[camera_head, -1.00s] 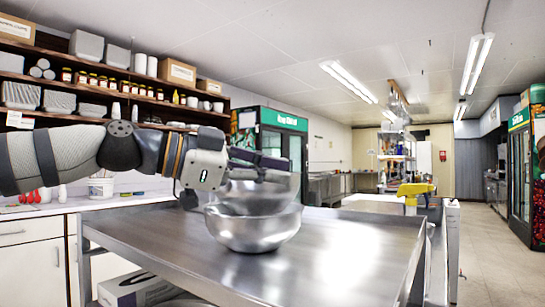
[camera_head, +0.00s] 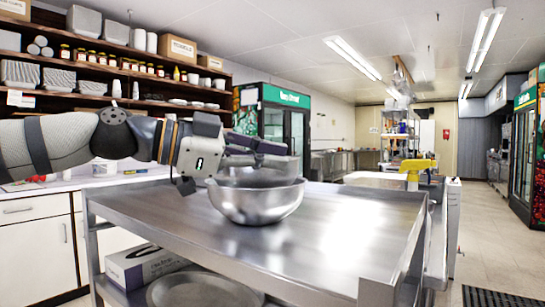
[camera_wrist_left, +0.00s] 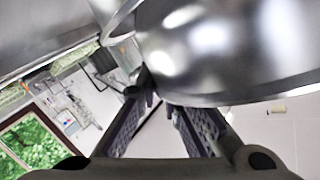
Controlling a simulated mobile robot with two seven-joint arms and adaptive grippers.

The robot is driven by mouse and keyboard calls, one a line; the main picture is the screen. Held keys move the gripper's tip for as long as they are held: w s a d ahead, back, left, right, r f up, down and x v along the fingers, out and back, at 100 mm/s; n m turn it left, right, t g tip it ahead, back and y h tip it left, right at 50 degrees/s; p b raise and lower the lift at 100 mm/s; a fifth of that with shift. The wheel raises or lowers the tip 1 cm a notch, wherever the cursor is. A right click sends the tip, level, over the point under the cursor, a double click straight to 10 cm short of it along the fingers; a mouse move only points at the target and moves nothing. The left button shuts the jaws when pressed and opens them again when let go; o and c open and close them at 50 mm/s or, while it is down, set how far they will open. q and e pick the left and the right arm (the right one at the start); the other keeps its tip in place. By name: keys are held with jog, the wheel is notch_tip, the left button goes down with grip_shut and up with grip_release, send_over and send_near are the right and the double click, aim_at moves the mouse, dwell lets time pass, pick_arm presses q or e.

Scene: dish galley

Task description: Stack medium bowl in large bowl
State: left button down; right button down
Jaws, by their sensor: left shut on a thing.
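The large bowl (camera_head: 255,207), shiny metal, stands upright on the steel table. The medium bowl (camera_head: 268,172), also metal, sits partly within it, its upper part showing above the large bowl's rim. Its lower part is hidden, so I cannot tell if it touches the bottom. My left gripper (camera_head: 262,150) is shut on the medium bowl at its rim, above the large bowl. In the left wrist view, the gripper's fingers (camera_wrist_left: 157,110) come up beneath a shiny bowl surface that fills the upper right. My right gripper is out of view.
The steel table (camera_head: 330,235) is bare around the bowls, with a raised edge. A lower shelf holds a box (camera_head: 145,263) and a round metal dish (camera_head: 200,290). A white counter (camera_head: 35,205) stands at the left, and a yellow object (camera_head: 418,166) behind the table.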

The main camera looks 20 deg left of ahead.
pick_arm(q)
jog(key=c, duration=1.7)
grip_release()
jog(key=shift+f, duration=0.1)
jog(key=v, duration=1.2)
